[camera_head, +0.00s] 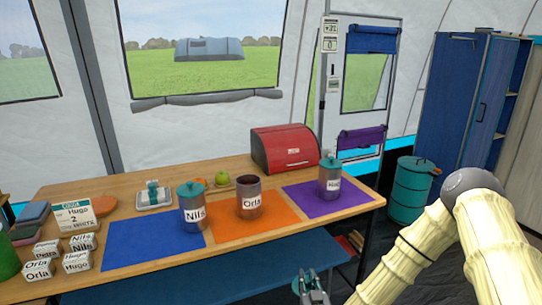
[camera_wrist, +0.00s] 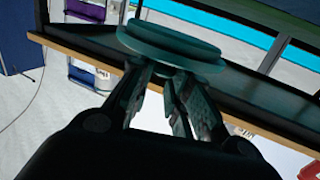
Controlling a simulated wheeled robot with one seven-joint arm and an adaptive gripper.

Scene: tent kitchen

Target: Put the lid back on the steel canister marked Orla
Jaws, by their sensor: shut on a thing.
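The steel canister marked Orla (camera_head: 249,205) stands upright on an orange mat (camera_head: 225,234) on the table, with its top open. My gripper (camera_head: 312,284) is low at the bottom of the head view, in front of the table edge and to the right of the Orla canister, well apart from it. In the wrist view my gripper (camera_wrist: 172,72) is shut on a round teal lid (camera_wrist: 170,46), which sits at the fingertips with its broad disc showing. How the fingers grip its underside is partly hidden.
A lidded canister marked Nils (camera_head: 194,216) stands on a blue mat (camera_head: 140,249), left of Orla. Another lidded canister (camera_head: 329,183) stands on a purple mat (camera_head: 345,206) to the right. A red bread bin (camera_head: 284,148) is behind. Name blocks (camera_head: 40,268) lie at left.

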